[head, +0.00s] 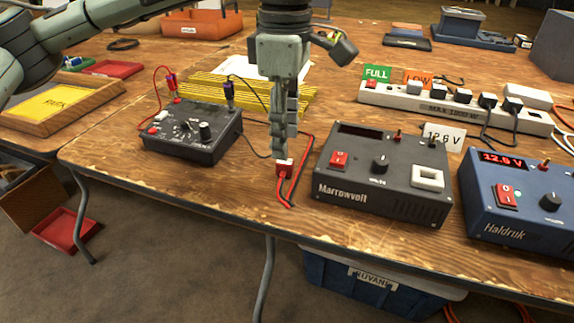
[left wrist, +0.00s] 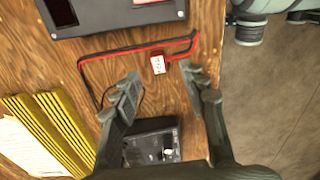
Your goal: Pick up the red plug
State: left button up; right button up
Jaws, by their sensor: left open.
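The red plug (head: 284,169) has a white label and red and black leads. It lies on the wooden table, left of the Marrowvolt charger (head: 372,175). In the left wrist view the plug (left wrist: 158,65) shows between and just beyond the fingertips, near the table edge. My left gripper (head: 282,150) points down above the plug and partly covers it in the head view. In the left wrist view the gripper (left wrist: 160,80) is open with nothing between its fingers. I cannot tell the exact gap between fingertips and plug. My right gripper is in neither view.
A black control box (head: 193,132) stands left of the plug. Yellow-striped boards (head: 240,95) lie behind. A blue Haldruk charger (head: 520,195) and a white power strip (head: 455,108) are at right. Bare table lies in front of the plug.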

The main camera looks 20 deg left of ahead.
aim_at(285, 169)
pick_arm(q)
notch_tip(285, 169, down, 5)
jog(key=shift+w+a+f, duration=0.1)
jog(key=shift+f, duration=0.1)
jog(key=shift+c, duration=0.2)
grip_shut()
